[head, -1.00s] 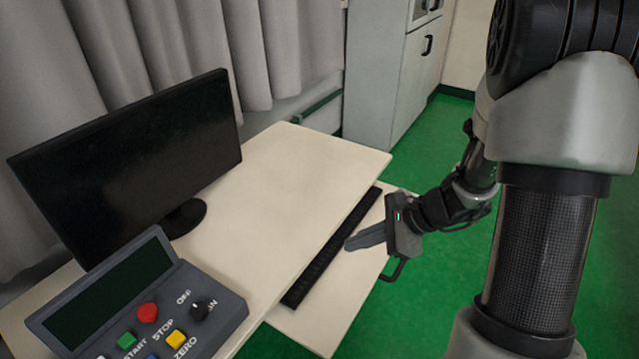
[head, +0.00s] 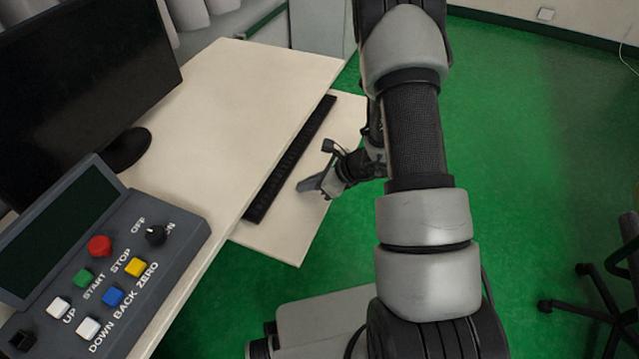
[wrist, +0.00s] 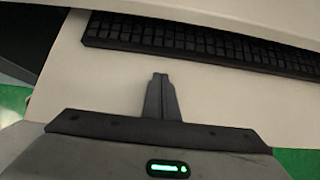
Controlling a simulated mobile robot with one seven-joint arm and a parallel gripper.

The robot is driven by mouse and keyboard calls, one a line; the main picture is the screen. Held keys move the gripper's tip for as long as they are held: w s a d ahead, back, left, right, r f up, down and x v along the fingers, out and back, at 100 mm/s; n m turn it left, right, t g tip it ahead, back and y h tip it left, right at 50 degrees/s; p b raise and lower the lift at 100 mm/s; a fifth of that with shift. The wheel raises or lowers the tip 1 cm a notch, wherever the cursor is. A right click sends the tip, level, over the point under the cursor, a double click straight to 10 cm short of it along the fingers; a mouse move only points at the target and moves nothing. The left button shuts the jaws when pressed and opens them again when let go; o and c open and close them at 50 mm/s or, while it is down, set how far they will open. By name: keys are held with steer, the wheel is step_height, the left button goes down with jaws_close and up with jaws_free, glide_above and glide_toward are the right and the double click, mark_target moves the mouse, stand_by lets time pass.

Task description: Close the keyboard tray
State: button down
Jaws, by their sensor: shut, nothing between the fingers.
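The keyboard tray (head: 275,238) is a pale board sticking out from under the right side of the desk (head: 225,110). A black keyboard (head: 290,160) lies on it along the desk edge, partly under the desktop. In the wrist view the keyboard (wrist: 200,42) runs across the top, with bare tray (wrist: 100,75) in front of it. My gripper (head: 304,187) is over the outer part of the tray, apart from the keyboard. Its fingers (wrist: 160,80) are together and empty, pointing toward the keyboard. Whether they touch the tray surface cannot be told.
A black monitor (head: 85,85) and a grey control box (head: 95,265) with coloured buttons stand on the desk. A black wheeled chair (head: 600,290) is at the far right. Green floor (head: 540,150) to the right of the tray is mostly clear.

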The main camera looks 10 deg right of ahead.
mark_target(275, 179)
steer(key=shift+w+a+r, duration=0.1)
steer(key=shift+w+a, duration=0.4)
steer(key=shift+a, duration=0.15)
steer(key=shift+w+a, duration=0.45)
steer(key=shift+a, duration=0.2)
steer(key=w+a, duration=0.1)
steer(key=a, duration=0.1)
steer(key=w+a+b, duration=0.1)
steer(key=shift+w+a, duration=0.35)
steer(key=shift+a, duration=0.05)
